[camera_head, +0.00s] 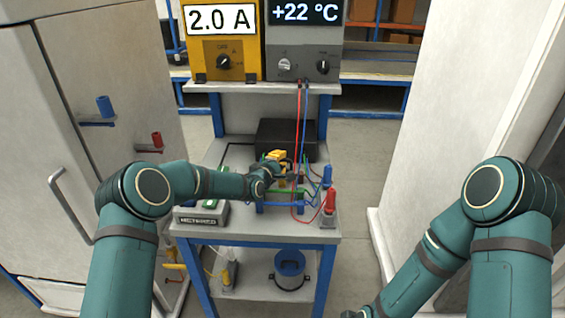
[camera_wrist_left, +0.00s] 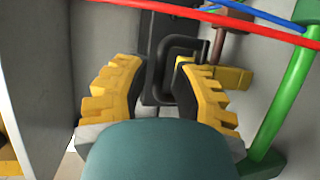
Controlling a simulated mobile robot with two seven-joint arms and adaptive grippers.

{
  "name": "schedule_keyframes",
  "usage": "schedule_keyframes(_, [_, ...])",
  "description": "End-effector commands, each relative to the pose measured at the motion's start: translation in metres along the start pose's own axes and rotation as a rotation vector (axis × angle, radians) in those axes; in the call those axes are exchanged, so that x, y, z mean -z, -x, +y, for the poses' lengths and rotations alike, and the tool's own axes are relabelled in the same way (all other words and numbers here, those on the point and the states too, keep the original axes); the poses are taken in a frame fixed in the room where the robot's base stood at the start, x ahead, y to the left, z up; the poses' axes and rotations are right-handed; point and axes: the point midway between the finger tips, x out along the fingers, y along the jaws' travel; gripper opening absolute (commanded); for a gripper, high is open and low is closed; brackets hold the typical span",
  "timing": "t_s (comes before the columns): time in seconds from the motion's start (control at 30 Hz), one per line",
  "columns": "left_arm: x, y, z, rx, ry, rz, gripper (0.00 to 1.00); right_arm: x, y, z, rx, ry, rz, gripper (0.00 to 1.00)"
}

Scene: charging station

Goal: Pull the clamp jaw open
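In the left wrist view, a black loop-shaped handle (camera_wrist_left: 180,68), apparently on the clamp jaw, stands between the two yellow serrated fingers of my left gripper (camera_wrist_left: 157,72). The fingers are apart, with a gap beside the handle on the left; the right finger is close to it, and I cannot tell whether they touch. A small yellow block (camera_wrist_left: 232,78) sits behind the right finger. In the head view, my left gripper (camera_head: 276,162) is over the bench, hiding most of the clamp.
A green post (camera_wrist_left: 285,100) and red and blue cables cross close to the left gripper. A black box (camera_head: 287,138) stands behind it on the bench (camera_head: 240,236). A red plug (camera_head: 330,202) and blue plug (camera_head: 327,176) stand at right. A white cabinet (camera_head: 40,150) is at left.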

Motion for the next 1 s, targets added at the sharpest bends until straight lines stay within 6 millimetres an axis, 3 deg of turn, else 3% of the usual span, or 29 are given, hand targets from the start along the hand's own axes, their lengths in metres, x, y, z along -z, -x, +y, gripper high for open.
schedule_keyframes(0.2, [0.0, -0.016, 0.0, 0.0, 0.0, 0.0, 0.25, 0.0, -0.003, 0.001, 0.0, 0.0, 0.002, 0.47])
schedule_keyframes(0.6, [0.0, -0.019, 0.0, 0.0, 0.0, 0.001, 0.25, 0.0, -0.003, 0.001, 0.0, 0.0, 0.002, 0.47])
schedule_keyframes(0.67, [0.0, -0.019, 0.0, 0.0, 0.0, 0.001, 0.04, 0.0, -0.003, 0.001, 0.0, 0.0, 0.002, 0.47])
schedule_keyframes(0.7, [0.0, -0.019, 0.0, 0.0, 0.0, 0.001, 0.0, 0.0, -0.003, 0.001, 0.0, 0.0, 0.002, 0.47])
schedule_keyframes(1.0, [0.0, -0.019, 0.0, 0.001, 0.0, 0.001, 0.0, 0.0, -0.003, 0.001, 0.0, 0.0, 0.002, 0.47])
